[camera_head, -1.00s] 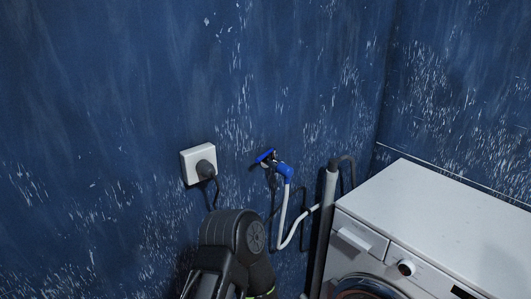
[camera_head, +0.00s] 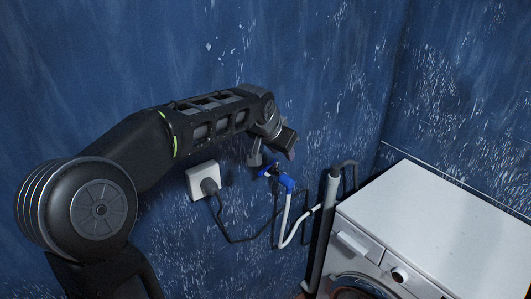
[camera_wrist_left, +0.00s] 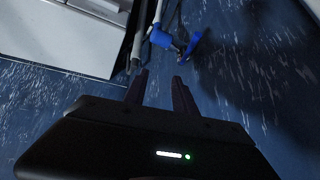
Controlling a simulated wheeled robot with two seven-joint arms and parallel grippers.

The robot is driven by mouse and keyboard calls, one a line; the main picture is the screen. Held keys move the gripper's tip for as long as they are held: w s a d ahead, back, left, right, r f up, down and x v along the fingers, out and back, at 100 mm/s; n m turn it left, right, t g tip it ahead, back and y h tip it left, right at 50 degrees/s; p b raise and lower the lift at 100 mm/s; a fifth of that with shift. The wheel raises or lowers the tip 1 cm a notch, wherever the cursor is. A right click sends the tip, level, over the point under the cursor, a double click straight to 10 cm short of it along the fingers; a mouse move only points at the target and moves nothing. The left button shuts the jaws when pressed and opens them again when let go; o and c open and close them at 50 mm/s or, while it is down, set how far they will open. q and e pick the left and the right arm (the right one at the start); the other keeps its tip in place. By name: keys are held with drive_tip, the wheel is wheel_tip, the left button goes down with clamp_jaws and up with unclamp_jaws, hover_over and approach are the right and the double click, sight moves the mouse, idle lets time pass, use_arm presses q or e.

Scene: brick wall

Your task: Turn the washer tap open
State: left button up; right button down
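The washer tap is on the blue wall, with a blue handle (camera_head: 267,168) and a blue hose fitting (camera_head: 288,183) below it. In the left wrist view the blue handle (camera_wrist_left: 194,45) and fitting (camera_wrist_left: 160,38) lie beyond the fingertips. My left gripper (camera_head: 259,156) is close to the tap, just above and left of the handle in the head view. In the wrist view its two dark fingers (camera_wrist_left: 159,80) stand apart with nothing between them. They look clear of the tap. My right gripper is out of view.
A white washing machine (camera_head: 440,220) stands at the right. A white socket (camera_head: 202,180) with a dark plug and cable is left of the tap. A white hose (camera_head: 286,220) hangs from the tap, beside a grey upright pipe (camera_head: 325,220).

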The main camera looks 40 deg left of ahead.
sight(260, 173)
use_arm(q)
drive_tip(key=s+a+g+y, duration=0.1)
drive_tip(key=s+a+g, duration=0.2)
drive_tip(key=s, duration=0.2)
drive_tip(key=shift+s+a, duration=0.35)
drive_tip(key=shift+a, duration=0.05)
drive_tip(key=shift+w+f, duration=0.1)
drive_tip(key=shift+w, duration=0.05)
drive_tip(key=p+x, duration=0.1)
drive_tip(key=x, duration=0.6)
drive_tip(key=shift+w+f, duration=0.15)
drive_tip(key=shift+f, duration=0.2)
clamp_jaws()
idle(0.8)
